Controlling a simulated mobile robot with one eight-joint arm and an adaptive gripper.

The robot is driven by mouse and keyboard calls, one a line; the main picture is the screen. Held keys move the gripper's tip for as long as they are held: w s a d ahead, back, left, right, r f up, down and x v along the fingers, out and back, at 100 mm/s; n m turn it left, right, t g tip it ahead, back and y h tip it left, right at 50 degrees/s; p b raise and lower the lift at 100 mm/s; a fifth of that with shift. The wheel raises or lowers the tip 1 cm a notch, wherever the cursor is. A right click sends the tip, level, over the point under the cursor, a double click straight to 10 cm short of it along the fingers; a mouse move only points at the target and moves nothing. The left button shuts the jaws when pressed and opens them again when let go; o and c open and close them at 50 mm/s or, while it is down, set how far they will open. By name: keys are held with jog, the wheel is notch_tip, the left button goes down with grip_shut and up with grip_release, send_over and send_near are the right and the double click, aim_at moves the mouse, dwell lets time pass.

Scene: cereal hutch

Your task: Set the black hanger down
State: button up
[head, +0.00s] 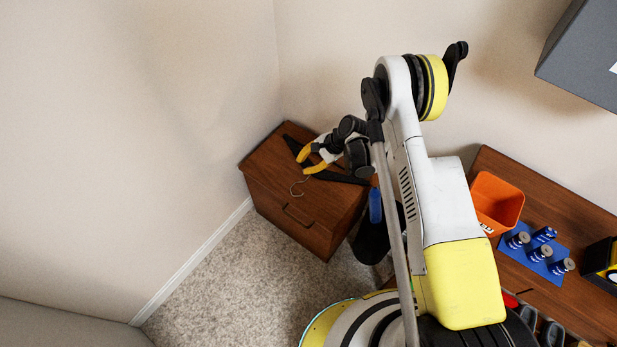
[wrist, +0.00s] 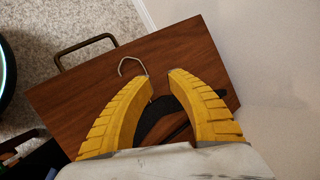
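The black hanger (head: 341,177) lies across the top of a brown wooden cabinet (head: 270,157), its metal hook reaching over the front edge. In the wrist view the hanger (wrist: 151,118) shows dark between and below my fingers, with its hook (wrist: 122,64) beside the left fingertip; part of it is hidden by the fingers. My gripper (head: 306,161) is low over the cabinet top. In the wrist view the yellow fingertips of my gripper (wrist: 160,75) stand apart with a gap between them, and nothing is clamped there. Whether a finger touches the hanger I cannot tell.
A second wooden cabinet to the right holds an orange bin (head: 497,203) and a blue mat (head: 532,250) with several batteries. A grey box (head: 585,55) is on the wall at upper right. Walls stand close behind the cabinet; carpet (head: 215,285) is clear in front.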

jog(key=shift+s+a+r+p, duration=0.15)
jog(key=shift+s+a+r, duration=0.3)
jog(key=shift+s+r, duration=0.2)
jog(key=shift+s+a+r+p, duration=0.15)
jog(key=shift+s+a+r, duration=0.25)
jog(key=shift+s+r, duration=0.25)
notch_tip(320, 180, up, 8)
jog(key=s+a+p, duration=0.1)
jog(key=p, duration=0.2)
jog(key=shift+s+a, duration=0.15)
jog(key=shift+s, duration=0.2)
